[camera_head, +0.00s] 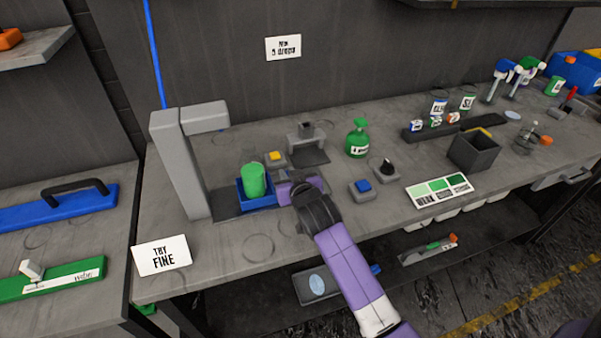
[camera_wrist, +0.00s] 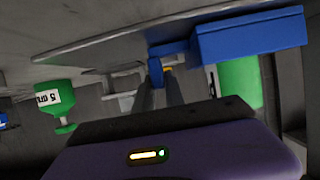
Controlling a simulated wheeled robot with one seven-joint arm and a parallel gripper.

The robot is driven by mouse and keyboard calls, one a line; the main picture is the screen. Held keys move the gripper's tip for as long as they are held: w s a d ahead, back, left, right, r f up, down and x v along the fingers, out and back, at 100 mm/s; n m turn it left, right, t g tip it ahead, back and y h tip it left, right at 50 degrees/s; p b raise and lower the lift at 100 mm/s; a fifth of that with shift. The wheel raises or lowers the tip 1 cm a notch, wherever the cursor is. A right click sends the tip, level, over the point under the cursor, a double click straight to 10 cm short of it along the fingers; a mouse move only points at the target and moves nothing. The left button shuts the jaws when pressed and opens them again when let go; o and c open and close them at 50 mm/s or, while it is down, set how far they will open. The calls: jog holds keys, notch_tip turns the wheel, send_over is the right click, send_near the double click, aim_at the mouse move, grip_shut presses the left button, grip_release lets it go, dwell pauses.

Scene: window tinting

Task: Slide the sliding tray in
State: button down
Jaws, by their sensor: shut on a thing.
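The sliding tray (camera_head: 243,198) is a small blue box on the bench, on a dark strip in front of the grey post stand. A green cylinder (camera_head: 252,180) stands in it. In the wrist view the tray (camera_wrist: 245,36) is at upper right, with the green cylinder (camera_wrist: 240,82) below it in the picture. My gripper (camera_head: 283,189) is at the tray's right side. In the wrist view my gripper (camera_wrist: 160,76) is shut on the tray's small blue handle (camera_wrist: 158,49). The fingertips are small and partly hidden in the head view.
The grey post stand (camera_head: 180,165) rises left of the tray. A yellow-button block (camera_head: 275,158), blue-button block (camera_head: 363,189), black knob (camera_head: 386,168) and green spray bottle (camera_head: 358,139) are close by on the right. The front bench area near the "TRY FINE" card (camera_head: 162,255) is clear.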

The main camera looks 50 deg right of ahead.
aim_at(269, 191)
jog(key=w+a, duration=0.1)
jog(key=a, duration=0.1)
jog(key=w+a+b, duration=0.1)
jog(key=shift+w+a+f, duration=0.1)
jog(key=shift+w+a, duration=0.2)
jog(key=shift+a, duration=0.1)
jog(key=shift+w+a, duration=0.35)
jog(key=shift+a, duration=0.2)
jog(key=c, duration=1.4)
grip_release()
jog(key=shift+a, duration=0.1)
jog(key=shift+s+r, duration=0.2)
jog(key=b+v, duration=0.1)
jog(key=v, duration=0.6)
jog(key=shift+a, duration=0.1)
jog(key=shift+s, duration=0.1)
